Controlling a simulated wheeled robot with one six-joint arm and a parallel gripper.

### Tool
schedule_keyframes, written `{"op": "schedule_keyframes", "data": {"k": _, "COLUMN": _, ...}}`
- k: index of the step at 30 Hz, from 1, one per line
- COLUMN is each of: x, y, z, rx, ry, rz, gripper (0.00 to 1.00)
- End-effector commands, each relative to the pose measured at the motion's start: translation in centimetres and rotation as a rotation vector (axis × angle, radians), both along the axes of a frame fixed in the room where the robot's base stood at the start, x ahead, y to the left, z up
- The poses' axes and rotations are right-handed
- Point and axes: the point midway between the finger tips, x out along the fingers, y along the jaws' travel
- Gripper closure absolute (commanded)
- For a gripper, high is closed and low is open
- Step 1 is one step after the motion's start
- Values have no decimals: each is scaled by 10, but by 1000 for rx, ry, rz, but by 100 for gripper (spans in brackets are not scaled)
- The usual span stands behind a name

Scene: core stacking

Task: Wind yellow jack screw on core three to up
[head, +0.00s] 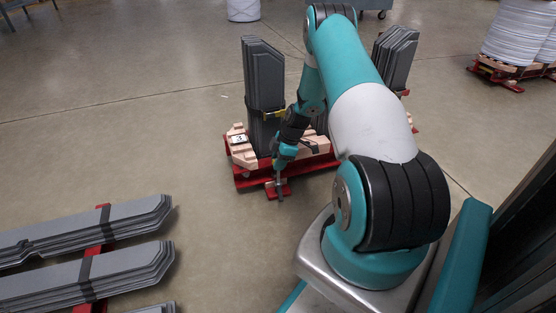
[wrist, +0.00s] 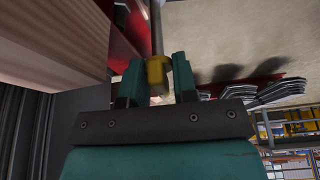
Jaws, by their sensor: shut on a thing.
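The core marked three, a stack of grey steel sheets (head: 264,85), stands upright on a wooden and red base with a "3" label (head: 239,138). My gripper (head: 281,176) is low at the front of this base, by a small red foot plate. In the wrist view my gripper (wrist: 158,77) is shut on the yellow jack screw (wrist: 157,70), with one finger on each side of its yellow part. A grey rod runs up from the yellow part in that view. In the head view the yellow part is too small to tell.
A wooden beam (wrist: 45,40) is close on the left in the wrist view. Another upright grey sheet stack (head: 396,55) stands at the base's right, partly behind my arm. Flat grey sheet stacks (head: 85,270) lie at lower left. The floor between is clear.

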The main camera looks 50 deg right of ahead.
Motion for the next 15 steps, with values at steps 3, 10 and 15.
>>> {"op": "schedule_keyframes", "data": {"k": 3, "x": 1, "y": -1, "z": 0, "rx": -2, "ry": -1, "rz": 118, "gripper": 100}}
{"op": "schedule_keyframes", "data": {"k": 10, "x": 1, "y": 0, "z": 0, "rx": -2, "ry": 1, "rz": 400, "gripper": 100}}
{"op": "schedule_keyframes", "data": {"k": 15, "x": 0, "y": 0, "z": 0, "rx": -3, "ry": 0, "rz": 415, "gripper": 100}}
